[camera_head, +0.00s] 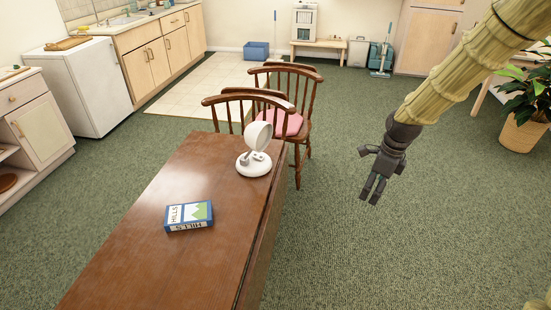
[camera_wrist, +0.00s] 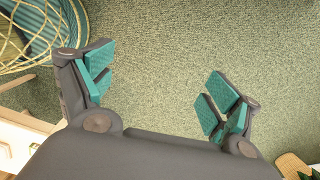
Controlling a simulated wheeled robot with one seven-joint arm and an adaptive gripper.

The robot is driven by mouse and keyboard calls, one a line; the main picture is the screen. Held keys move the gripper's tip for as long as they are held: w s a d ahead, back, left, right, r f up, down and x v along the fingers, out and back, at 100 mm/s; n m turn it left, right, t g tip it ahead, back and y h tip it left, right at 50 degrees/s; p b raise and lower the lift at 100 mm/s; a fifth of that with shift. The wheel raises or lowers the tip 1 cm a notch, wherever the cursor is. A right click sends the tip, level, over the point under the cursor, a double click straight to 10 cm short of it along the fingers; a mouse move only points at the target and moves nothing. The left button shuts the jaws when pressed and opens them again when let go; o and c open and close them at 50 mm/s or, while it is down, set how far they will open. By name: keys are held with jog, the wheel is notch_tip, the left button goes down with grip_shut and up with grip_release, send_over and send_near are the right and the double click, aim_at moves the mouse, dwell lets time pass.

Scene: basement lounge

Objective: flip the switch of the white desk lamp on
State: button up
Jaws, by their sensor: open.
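The white desk lamp (camera_head: 256,150) stands upright near the far right corner of the brown wooden table (camera_head: 150,240). It has a round base and a round head. Its switch is too small to make out. My gripper (camera_head: 369,197) hangs over the green carpet to the right of the table, apart from the lamp, pointing down. In the wrist view my gripper (camera_wrist: 155,95) shows its two teal-padded fingers spread apart with only carpet between them. The lamp is not in the wrist view.
A blue-and-green "HILLS" box (camera_head: 189,216) lies on the table near the lamp. Wooden chairs (camera_head: 300,110), one with a pink cushion, stand just behind the table. A potted plant (camera_head: 525,110) is at the right. Open carpet (camera_head: 400,255) lies right of the table.

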jog(key=s+a+f+n, duration=0.1)
jog(key=s+f+n, duration=0.1)
jog(key=f, duration=0.2)
jog(key=s+a+f+n, duration=0.2)
jog(key=f, duration=0.3)
jog(key=s+a+f+n, duration=0.2)
jog(key=s+f, duration=0.1)
jog(key=f, duration=0.1)
jog(key=shift+f+n, duration=0.3)
jog(key=c, duration=1.7)
jog(key=s+a+f+n, duration=0.2)
jog(key=s+f+n, duration=0.3)
jog(key=s+f, duration=0.2)
jog(key=shift+s+a+f, duration=0.35)
jog(key=shift+a+f, duration=0.05)
jog(key=shift+f, duration=0.2)
jog(key=s+a+f+n, duration=0.1)
jog(key=s+f+n, duration=0.2)
jog(key=s, duration=0.4)
jog(key=s+a+f+n, duration=0.1)
jog(key=s+f+n, duration=0.2)
jog(key=s+n, duration=0.2)
jog(key=s+a+f+n+h, duration=0.1)
jog(key=s+n, duration=0.4)
jog(key=s, duration=0.5)
notch_tip(320, 180, down, 3)
jog(key=shift+a+r+g, duration=0.1)
jog(key=shift+a+g, duration=0.3)
jog(key=shift+a, duration=0.1)
